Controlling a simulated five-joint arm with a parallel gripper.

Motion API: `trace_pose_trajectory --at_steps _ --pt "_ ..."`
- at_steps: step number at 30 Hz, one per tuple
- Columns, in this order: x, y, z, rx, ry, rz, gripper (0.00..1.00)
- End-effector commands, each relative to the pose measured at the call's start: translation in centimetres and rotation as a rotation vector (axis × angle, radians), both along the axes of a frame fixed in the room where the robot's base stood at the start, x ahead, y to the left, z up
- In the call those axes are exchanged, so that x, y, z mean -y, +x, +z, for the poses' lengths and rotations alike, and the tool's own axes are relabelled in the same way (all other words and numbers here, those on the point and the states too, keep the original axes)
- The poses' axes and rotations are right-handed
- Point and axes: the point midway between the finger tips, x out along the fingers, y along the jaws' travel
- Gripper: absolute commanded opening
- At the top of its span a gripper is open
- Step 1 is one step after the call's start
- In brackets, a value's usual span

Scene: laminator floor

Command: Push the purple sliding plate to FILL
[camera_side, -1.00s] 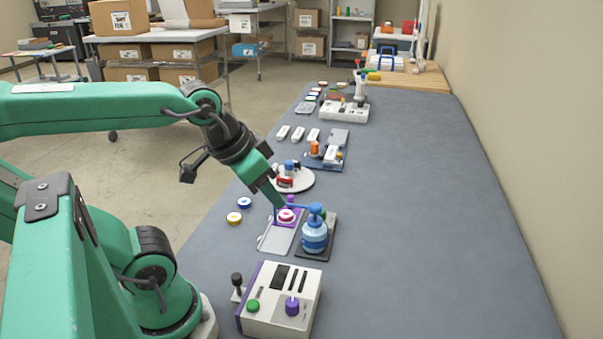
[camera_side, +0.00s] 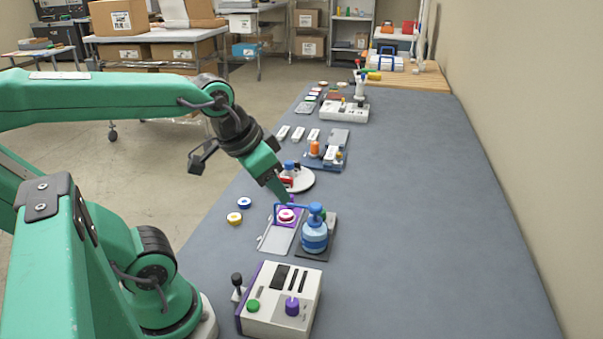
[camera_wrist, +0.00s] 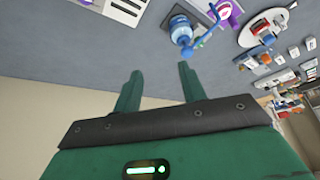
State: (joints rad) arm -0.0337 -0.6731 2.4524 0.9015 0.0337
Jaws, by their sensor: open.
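The purple sliding plate (camera_side: 278,222) carries a pink-and-white ring (camera_side: 286,215) and sits at the far end of a grey track (camera_side: 275,240). A blue pump bottle (camera_side: 314,238) stands on a dark base just right of it, its spout reaching over the plate. In the wrist view the plate (camera_wrist: 236,14) and bottle (camera_wrist: 180,28) are near the top edge. My gripper (camera_side: 286,200) is above and behind the plate in the side view, its tips partly overlapping it; I cannot tell whether they touch. In the wrist view the gripper (camera_wrist: 160,75) is open and empty. No FILL label is readable.
A white box with a purple knob (camera_side: 280,300) stands nearer the camera. A round white turntable (camera_side: 303,182) is behind the plate. Blue and yellow rings (camera_side: 240,210) lie to the left. The grey table is clear on the right.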

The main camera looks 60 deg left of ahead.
Motion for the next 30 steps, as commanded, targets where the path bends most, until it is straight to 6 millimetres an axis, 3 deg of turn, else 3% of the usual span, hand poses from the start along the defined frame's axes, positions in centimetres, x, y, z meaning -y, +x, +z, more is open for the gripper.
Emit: trace_pose_trajectory --at_steps 17,30 --pt "-6.4 8.2 -1.5 -0.179 0.045 0.017 0.41" --pt "-13.5 13.4 -6.2 -0.317 0.037 0.016 0.41"
